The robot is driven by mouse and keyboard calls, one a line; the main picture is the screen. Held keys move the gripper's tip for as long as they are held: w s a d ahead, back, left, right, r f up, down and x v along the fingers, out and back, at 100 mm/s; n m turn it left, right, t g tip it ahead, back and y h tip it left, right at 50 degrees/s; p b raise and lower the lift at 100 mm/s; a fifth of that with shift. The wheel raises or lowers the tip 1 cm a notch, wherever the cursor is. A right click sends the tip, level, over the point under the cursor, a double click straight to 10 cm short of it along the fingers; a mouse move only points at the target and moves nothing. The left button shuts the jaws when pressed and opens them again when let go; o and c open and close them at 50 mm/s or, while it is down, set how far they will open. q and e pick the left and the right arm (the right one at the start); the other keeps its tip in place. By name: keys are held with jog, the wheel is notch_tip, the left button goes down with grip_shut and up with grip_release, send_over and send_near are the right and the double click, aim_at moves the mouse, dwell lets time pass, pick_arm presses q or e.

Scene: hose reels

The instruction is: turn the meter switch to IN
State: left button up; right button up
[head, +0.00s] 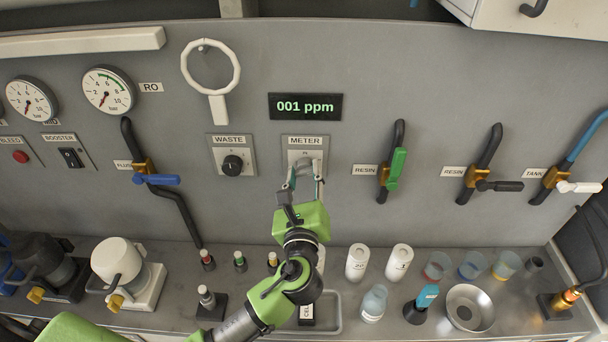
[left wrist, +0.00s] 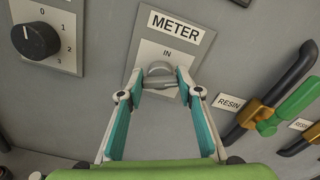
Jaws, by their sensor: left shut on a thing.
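The METER plate (head: 305,151) is on the grey wall panel under the display, which reads "001 ppm". In the left wrist view, the METER plate (left wrist: 174,45) shows the label IN above a metallic grey switch (left wrist: 160,70). My left gripper (head: 306,180) reaches up to the switch. In the left wrist view, its two teal-padded fingers (left wrist: 160,88) are closed on the switch, one at each side. The switch's lower part and any lettering below it are hidden by the gripper. Which way the switch points is hard to tell. My right gripper is not in view.
A WASTE knob (head: 232,165) is just left of the METER plate. A green-handled RESIN valve (head: 396,168) is to the right. Bottles (head: 357,262), cups and a steel bowl (head: 469,307) stand on the bench below. The panel between METER and RESIN is clear.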

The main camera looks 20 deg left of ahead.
pick_arm(q)
jog(key=n+b, duration=0.1)
jog(key=n, duration=0.1)
jog(key=shift+f+n, duration=0.15)
jog(key=shift+n, duration=0.25)
jog(key=n+b, duration=0.2)
jog(key=n, duration=0.2)
jog(key=shift+a+f+n, duration=0.1)
jog(key=shift+n, duration=0.2)
jog(key=n+b, duration=0.1)
jog(key=n, duration=0.1)
jog(key=shift+n+b, duration=0.3)
jog(key=shift+b, duration=0.05)
jog(key=shift+n+b, duration=0.7)
jog(key=shift+n, duration=0.9)
jog(key=o, duration=1.1)
